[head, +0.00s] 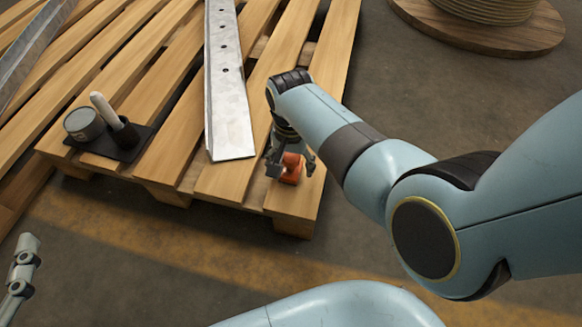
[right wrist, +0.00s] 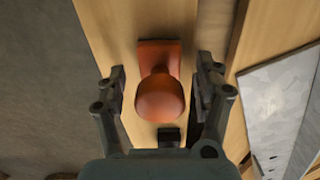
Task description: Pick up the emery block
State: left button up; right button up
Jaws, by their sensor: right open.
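The emery block, an orange-red block with a rounded knob, stands on the pallet's near right board; I take this orange piece (head: 292,169) to be it. In the right wrist view the orange block (right wrist: 159,92) shows its knob toward the camera, between the fingers. My right gripper (head: 289,166) is over it, pointing down. In the right wrist view the right gripper (right wrist: 162,75) is open, one finger on each side of the block, with gaps visible on both sides. Part of my left gripper (head: 20,265) shows at the lower left edge, away from the pallet.
A wooden pallet (head: 178,158) carries a long grey metal bar with holes (head: 228,95), left of the block. A cable reel (head: 490,30) stands at the back right.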

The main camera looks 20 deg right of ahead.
jog(key=shift+f+b, duration=0.45)
jog(key=shift+f, duration=0.25)
jog(key=c, duration=1.4)
pick_arm(q)
jog(key=w+r+t, duration=0.3)
jog(key=r, duration=0.4)
jog(key=shift+w+d+r+m+h, duration=0.15)
jog(key=shift+w+d+m+h, duration=0.05)
jog(key=shift+d+m+h, duration=0.2)
